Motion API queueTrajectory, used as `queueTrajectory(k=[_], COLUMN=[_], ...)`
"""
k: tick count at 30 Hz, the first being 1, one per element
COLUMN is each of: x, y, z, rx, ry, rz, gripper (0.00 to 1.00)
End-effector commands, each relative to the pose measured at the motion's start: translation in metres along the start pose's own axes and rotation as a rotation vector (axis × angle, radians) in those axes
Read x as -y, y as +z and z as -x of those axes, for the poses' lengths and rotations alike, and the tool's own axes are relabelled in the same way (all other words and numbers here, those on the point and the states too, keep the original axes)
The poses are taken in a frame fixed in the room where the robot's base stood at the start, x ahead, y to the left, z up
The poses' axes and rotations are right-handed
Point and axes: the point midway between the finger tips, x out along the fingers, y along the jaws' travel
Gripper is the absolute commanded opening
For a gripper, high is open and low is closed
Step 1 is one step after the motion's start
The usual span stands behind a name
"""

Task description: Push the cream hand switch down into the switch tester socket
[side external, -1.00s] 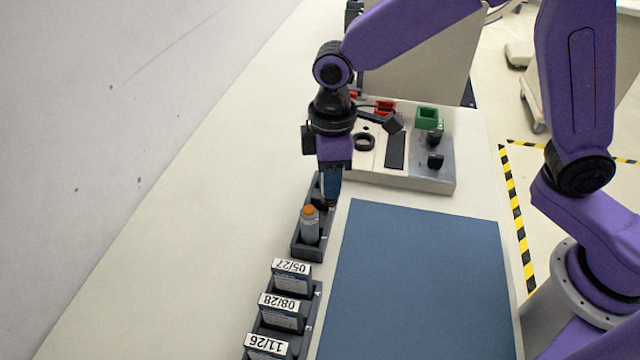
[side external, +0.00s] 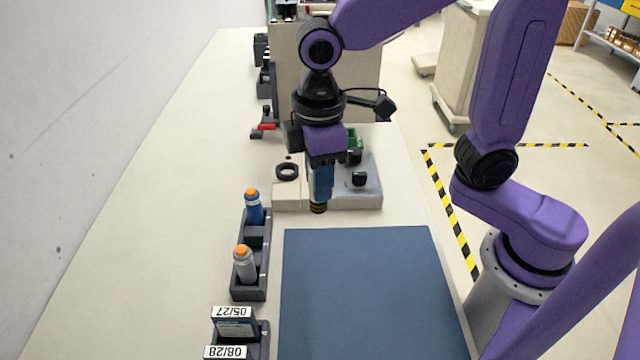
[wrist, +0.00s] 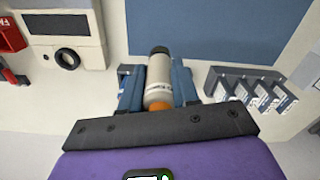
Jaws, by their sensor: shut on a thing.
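My gripper (side external: 320,190) is shut on the cream hand switch. The wrist view shows the switch (wrist: 159,82) between the blue fingers, with an orange button at the near end and a dark far end. In the side view the fingers hide most of it; only its dark lower end (side external: 318,208) shows, pointing down. The switch tester (side external: 370,197) is a cream box behind the gripper, partly hidden by it. Its black ring socket (side external: 287,171) lies left of the gripper and looks empty; it also shows in the wrist view (wrist: 67,58). The switch is apart from the socket.
A dark rack (side external: 248,290) at left holds a blue switch (side external: 254,207) and a grey switch (side external: 244,264), both orange-topped, with a gap between. Labelled boxes (side external: 235,325) stand nearer. A blue mat (side external: 365,300) lies clear. A red-handled item (side external: 265,128) is beyond the tester.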

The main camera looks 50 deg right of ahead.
Motion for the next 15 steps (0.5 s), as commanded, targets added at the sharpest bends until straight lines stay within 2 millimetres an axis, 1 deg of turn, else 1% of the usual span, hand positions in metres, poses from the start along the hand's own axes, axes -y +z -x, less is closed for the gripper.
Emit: queueTrajectory(k=[1, 2, 3, 5, 6, 7, 9, 12, 15], x=[-0.016, -0.026, -0.040, -0.065, -0.082, -0.094, -0.123, -0.159, -0.187], y=[-0.006, -0.010, -0.014, -0.020, -0.022, -0.024, -0.025, -0.023, -0.018], z=[0.000, 0.000, 0.000, -0.001, -0.002, -0.003, -0.005, -0.009, -0.013], rx=[0.001, 0.001, 0.001, 0.002, 0.003, 0.002, 0.001, 0.001, 0.001], ry=[0.000, 0.000, 0.000, 0.000, -0.001, -0.001, 0.000, -0.001, -0.001], rz=[-0.042, -0.067, -0.102, -0.158, -0.193, -0.220, -0.279, -0.349, -0.403], gripper=[0.00, 0.00, 0.00, 0.00, 0.00, 0.00, 0.00, 0.00, 0.00])
